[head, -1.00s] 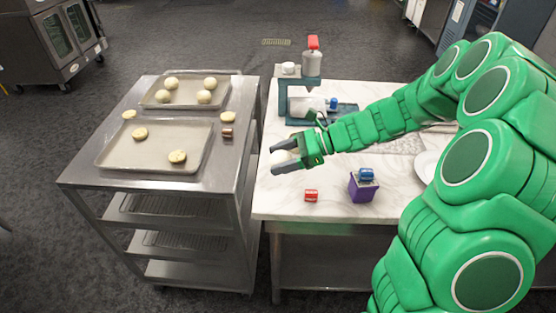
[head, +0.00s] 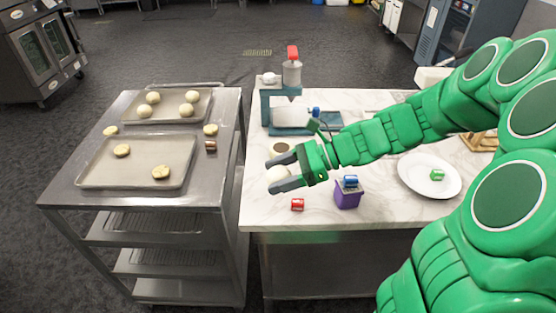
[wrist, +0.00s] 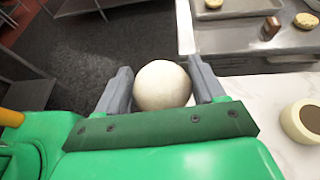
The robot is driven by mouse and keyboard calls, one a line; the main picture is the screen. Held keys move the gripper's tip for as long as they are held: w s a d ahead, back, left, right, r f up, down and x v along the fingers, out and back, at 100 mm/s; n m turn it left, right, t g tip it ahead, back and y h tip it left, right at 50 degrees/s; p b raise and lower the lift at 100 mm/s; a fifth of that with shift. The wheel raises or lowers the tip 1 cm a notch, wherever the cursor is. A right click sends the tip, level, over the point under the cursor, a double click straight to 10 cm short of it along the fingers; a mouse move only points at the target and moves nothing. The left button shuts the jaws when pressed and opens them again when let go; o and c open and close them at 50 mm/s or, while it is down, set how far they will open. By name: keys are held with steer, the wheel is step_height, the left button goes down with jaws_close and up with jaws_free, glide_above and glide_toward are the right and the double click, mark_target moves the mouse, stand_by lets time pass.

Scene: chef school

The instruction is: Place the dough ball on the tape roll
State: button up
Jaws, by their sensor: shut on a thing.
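The pale, round dough ball (head: 277,174) is held between the two grey fingers of my gripper (head: 272,174), near the left edge of the marble table. The wrist view shows the dough ball (wrist: 162,87) between the fingers of my gripper (wrist: 158,74), which are shut on it. The tape roll (head: 281,147), cream with a brown middle, lies on the table just behind my gripper in the head view, partly hidden by it. In the wrist view the tape roll (wrist: 303,121) is to the right of the ball, clear of it and cut by the frame edge.
A steel cart (head: 75,189) with trays of dough pieces (head: 152,97) stands left of the table. A red can (head: 297,204) and a purple box (head: 347,197) with a blue can (head: 350,181) are in front. A teal press (head: 266,110) is behind; a white plate (head: 450,188) lies right.

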steer(key=w+d+r+m+t, duration=0.1)
steer(key=w+d+r, duration=0.1)
steer(key=w, duration=0.4)
steer(key=w+d+r, duration=0.1)
steer(key=w+d, duration=0.1)
steer(key=w, duration=0.4)
glide_above(281, 147)
steer(key=s, duration=0.2)
steer(key=f, duration=0.8)
steer(key=shift+w+d, duration=0.1)
steer(key=shift+w, duration=0.1)
steer(key=shift+w+f, duration=0.65)
steer(key=shift+f, duration=1.65)
steer(key=shift+f, duration=0.15)
steer(key=o, duration=1.1)
